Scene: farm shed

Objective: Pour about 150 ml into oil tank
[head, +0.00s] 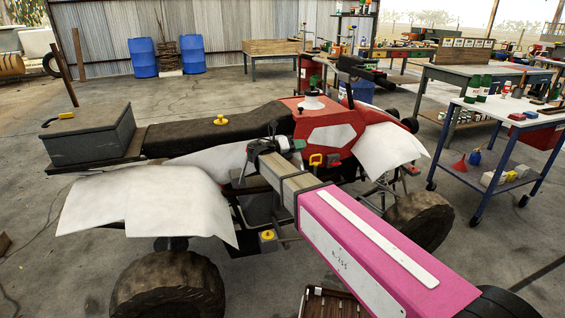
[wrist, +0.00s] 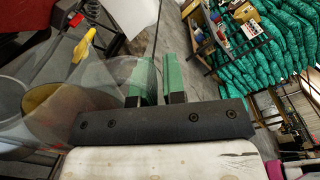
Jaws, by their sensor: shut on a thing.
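My gripper (wrist: 154,85) has green-padded fingers shut on a clear jug (wrist: 105,95) in the wrist view. An amber disc, apparently liquid, shows through the jug (wrist: 48,103); its level cannot be read. In the head view my gripper (head: 262,150) is over the near side of a red and white quad bike (head: 330,137); the clear jug is hard to make out there. A small grey part with a round yellow top (head: 267,236) sits low on the bike, below my gripper. I cannot tell whether it is the oil tank. A yellow cap-like piece (head: 219,120) rests on the seat.
The seat (head: 205,133), white fenders (head: 145,205) and a grey box (head: 88,135) surround the work area. A white-topped cap (head: 312,100) is on the red body. A blue-framed cart (head: 500,130) with bottles and a red funnel (head: 458,166) stands right.

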